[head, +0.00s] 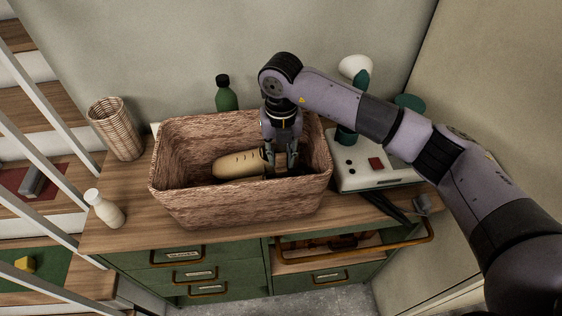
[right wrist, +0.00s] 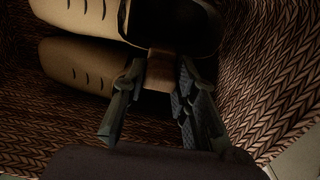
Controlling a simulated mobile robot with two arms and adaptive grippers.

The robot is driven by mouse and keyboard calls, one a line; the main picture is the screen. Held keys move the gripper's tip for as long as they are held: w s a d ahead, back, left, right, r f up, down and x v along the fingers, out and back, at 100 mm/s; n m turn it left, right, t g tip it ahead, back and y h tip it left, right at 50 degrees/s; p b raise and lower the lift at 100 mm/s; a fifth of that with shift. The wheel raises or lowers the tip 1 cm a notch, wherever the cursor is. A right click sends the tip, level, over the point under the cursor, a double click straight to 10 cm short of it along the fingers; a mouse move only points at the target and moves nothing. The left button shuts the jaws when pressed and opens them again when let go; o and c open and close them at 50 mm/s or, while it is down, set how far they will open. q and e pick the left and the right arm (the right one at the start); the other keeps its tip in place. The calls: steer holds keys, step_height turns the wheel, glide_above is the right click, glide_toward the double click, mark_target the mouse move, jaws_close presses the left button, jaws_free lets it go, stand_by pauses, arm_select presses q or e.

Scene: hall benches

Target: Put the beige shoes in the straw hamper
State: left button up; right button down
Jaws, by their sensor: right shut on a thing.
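The straw hamper (head: 235,207) is a wide, brown woven basket with an open top, standing on the wooden dresser top. My right gripper (head: 280,166) reaches down inside it. A beige shoe (head: 238,164) lies in the hamper, left of the gripper. In the right wrist view two beige shoes lie side by side, an upper one (right wrist: 88,14) with a dark opening and a lower one (right wrist: 75,72). Whether that shoe touches the hamper floor is unclear. My left gripper is out of view.
A tall wicker basket (head: 116,130) and a white bottle (head: 104,209) stand to the left. A green bottle (head: 226,95) is behind the hamper. A white box-like device (head: 372,170) is at its right. The dresser's upper right drawer (head: 345,243) stands open.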

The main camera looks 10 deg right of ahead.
mark_target(281, 166)
step_height(281, 166, down, 4)
steer(key=shift+f+p, duration=0.1)
steer(key=shift+p, duration=0.45)
steer(key=c, duration=1.3)
jaws_free()
steer(key=shift+s, duration=0.1)
step_height(281, 166, up, 11)
steer(key=b, duration=0.4)
steer(key=shift+f, duration=0.1)
steer(key=shift+r, duration=0.7)
